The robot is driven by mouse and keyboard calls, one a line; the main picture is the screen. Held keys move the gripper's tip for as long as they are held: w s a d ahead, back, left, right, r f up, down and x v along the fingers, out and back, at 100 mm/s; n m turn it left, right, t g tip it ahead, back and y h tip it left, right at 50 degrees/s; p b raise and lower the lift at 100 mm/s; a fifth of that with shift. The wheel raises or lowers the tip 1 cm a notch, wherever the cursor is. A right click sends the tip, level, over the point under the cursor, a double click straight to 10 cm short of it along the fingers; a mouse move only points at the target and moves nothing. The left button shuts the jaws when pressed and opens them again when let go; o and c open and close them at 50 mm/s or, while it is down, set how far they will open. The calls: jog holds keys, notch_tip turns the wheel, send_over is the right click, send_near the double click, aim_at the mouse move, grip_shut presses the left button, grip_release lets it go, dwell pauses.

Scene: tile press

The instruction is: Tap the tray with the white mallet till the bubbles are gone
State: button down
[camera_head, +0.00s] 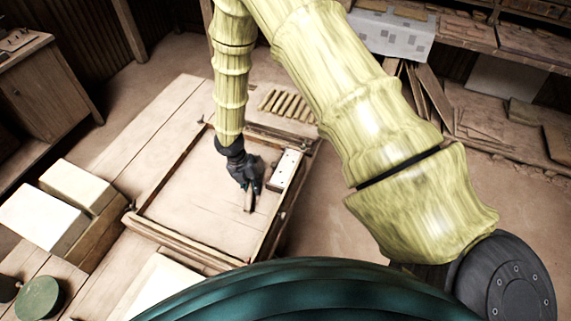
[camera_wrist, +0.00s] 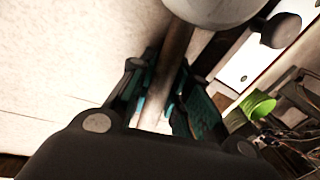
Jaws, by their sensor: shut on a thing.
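My gripper (camera_head: 248,180) points down over the wooden-framed bed and is shut on the brown handle of the mallet (camera_head: 248,202). In the wrist view the handle (camera_wrist: 174,55) runs up between my fingers (camera_wrist: 160,95) to a pale rounded head (camera_wrist: 215,8), cut off by the top edge. In the head view the mallet's head is not clear. A long white tray-like piece (camera_head: 286,169) with a few dark spots lies just right of my gripper, apart from it. It also seems to show in the wrist view (camera_wrist: 243,62). I cannot tell whether the spots are bubbles.
The wooden frame (camera_head: 180,238) rims the pale bed. White blocks (camera_head: 45,215) and a green-topped round pot (camera_head: 40,298) stand at left. Several short wooden sticks (camera_head: 287,104) lie beyond the frame. The bed left of my gripper is clear. A green container (camera_wrist: 258,105) shows in the wrist view.

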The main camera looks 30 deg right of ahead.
jog(key=shift+d+r, duration=0.15)
jog(key=shift+r, duration=0.75)
jog(key=shift+a+r, duration=0.2)
jog(key=shift+a, duration=0.1)
jog(key=shift+w+p, duration=0.2)
jog(key=shift+p, duration=0.1)
jog(key=shift+d+r, duration=0.1)
jog(key=shift+r, duration=2.45)
